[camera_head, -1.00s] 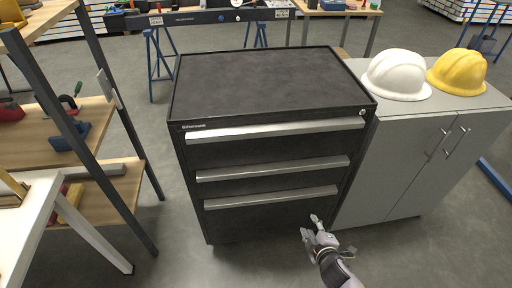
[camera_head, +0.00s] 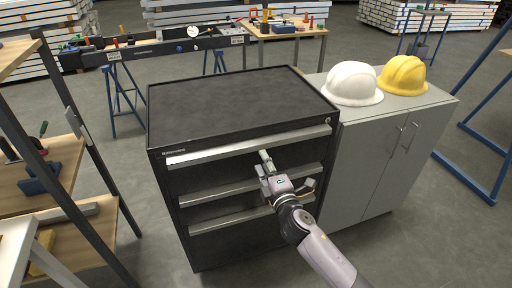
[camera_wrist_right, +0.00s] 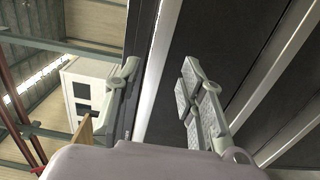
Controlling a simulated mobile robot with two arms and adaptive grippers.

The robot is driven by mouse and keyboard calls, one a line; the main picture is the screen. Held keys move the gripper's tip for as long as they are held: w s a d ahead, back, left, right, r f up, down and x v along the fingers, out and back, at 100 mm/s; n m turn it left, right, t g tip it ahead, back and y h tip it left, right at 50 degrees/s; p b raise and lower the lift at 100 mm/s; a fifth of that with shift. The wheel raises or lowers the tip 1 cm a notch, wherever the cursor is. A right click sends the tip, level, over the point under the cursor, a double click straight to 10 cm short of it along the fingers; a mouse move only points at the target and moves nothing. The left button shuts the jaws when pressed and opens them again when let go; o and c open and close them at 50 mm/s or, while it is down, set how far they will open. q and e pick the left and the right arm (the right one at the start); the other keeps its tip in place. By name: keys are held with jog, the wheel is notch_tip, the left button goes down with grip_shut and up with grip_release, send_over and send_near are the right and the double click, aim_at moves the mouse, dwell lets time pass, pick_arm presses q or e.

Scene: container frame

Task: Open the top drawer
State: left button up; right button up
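The black drawer cabinet (camera_head: 240,105) stands in the middle of the head view. Its top drawer has a long silver handle strip (camera_head: 215,152) and looks closed. My right gripper (camera_head: 263,163) is open in front of the cabinet, just below the top handle and near its middle. In the right wrist view its two fingers (camera_wrist_right: 157,92) stand apart. A silver strip (camera_wrist_right: 160,65) runs through the gap between them in the picture. I see no contact with it, and the depth is hard to judge. My left gripper is out of view.
Two more silver handles (camera_head: 215,219) lie below on the cabinet front. A grey cupboard (camera_head: 365,160) with a white helmet (camera_head: 352,84) and a yellow helmet (camera_head: 403,76) adjoins on the right. A shelf rack (camera_head: 75,210) stands left. Floor shows between rack and cabinet.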

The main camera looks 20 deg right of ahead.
aim_at(257, 150)
jog(key=w, duration=0.7)
jog(key=shift+w+a, duration=0.1)
jog(key=shift+w, duration=0.25)
jog(key=shift+c, duration=0.2)
jog(key=shift+s, duration=0.1)
jog(key=c, duration=0.8)
jog(key=shift+f, duration=0.1)
grip_shut()
jog(key=shift+f, duration=0.1)
